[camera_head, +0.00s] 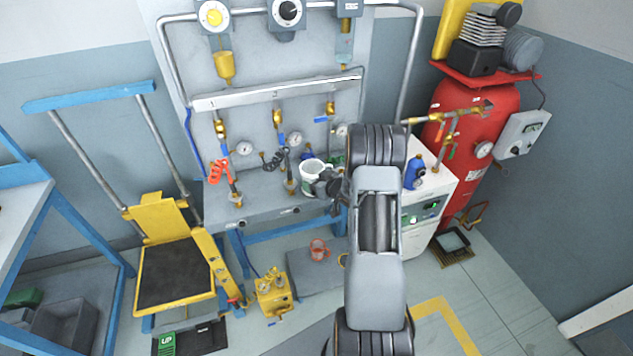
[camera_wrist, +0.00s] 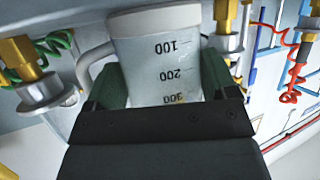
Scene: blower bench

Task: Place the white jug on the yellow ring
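The white jug (camera_head: 313,173) is at the right part of the grey bench, in front of the panel. It also shows in the wrist view (camera_wrist: 160,60), with black volume marks and its handle at the left. My gripper (camera_head: 328,185) has its green fingers on both sides of the jug, seemingly against its walls. I cannot tell whether the jug touches the bench. A thin yellow arc, likely the yellow ring (camera_head: 343,261), shows on the floor-level grey plate, mostly hidden behind my arm.
A reddish clear jug (camera_head: 318,250) stands on the grey plate (camera_head: 305,276). A yellow pump unit (camera_head: 271,295) is to its left. Valves and hoses, including a red coil (camera_head: 219,171), line the bench. A white cabinet (camera_head: 428,190) with a blue bottle (camera_head: 415,173) stands right.

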